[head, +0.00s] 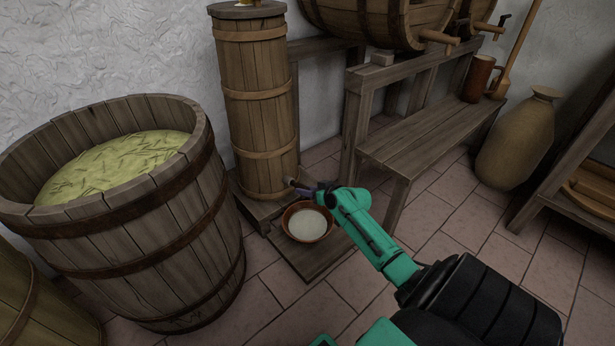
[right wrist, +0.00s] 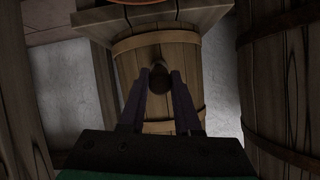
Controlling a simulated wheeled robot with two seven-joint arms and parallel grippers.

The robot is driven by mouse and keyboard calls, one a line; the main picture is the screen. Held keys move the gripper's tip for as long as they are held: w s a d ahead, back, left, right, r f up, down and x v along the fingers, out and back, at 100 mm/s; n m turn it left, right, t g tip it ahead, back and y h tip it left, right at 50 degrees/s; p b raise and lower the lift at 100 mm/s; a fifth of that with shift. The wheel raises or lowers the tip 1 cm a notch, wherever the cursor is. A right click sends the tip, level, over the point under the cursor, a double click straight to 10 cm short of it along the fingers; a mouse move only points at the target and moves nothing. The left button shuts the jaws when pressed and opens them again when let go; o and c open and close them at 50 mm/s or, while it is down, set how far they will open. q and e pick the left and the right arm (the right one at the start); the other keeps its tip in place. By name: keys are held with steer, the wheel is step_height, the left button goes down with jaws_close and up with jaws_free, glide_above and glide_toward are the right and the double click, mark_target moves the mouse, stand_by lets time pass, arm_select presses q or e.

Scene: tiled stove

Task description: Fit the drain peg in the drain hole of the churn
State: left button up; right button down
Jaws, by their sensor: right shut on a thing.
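The churn (head: 262,125) is a tall, narrow wooden tub with lighter bands, standing upright on a low wooden platform. It also fills the middle of the right wrist view (right wrist: 184,57). My right gripper (head: 303,187) is low at the churn's right side, just above a bowl. In the right wrist view its dark fingers (right wrist: 159,80) are shut on the dark brown, round-ended drain peg (right wrist: 158,79), which lines up with the churn's lower wall. I cannot tell whether the peg touches the churn or is in the hole. The drain hole is hidden. My left gripper is out of view.
A bowl of pale liquid (head: 307,225) sits on the low platform (head: 312,262), under my right gripper. A large tub (head: 150,245) stands close on the left. A wooden bench (head: 430,135) is on the right, with a jug (head: 478,80).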

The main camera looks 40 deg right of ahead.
steer(key=shift+r+b+x, duration=0.25)
steer(key=shift+b+x, duration=0.75)
steer(key=shift+x, duration=0.25)
steer(key=c, duration=0.5)
jaws_free()
steer(key=shift+w+d, duration=0.1)
steer(key=shift+w, duration=0.1)
steer(key=shift+c, duration=0.2)
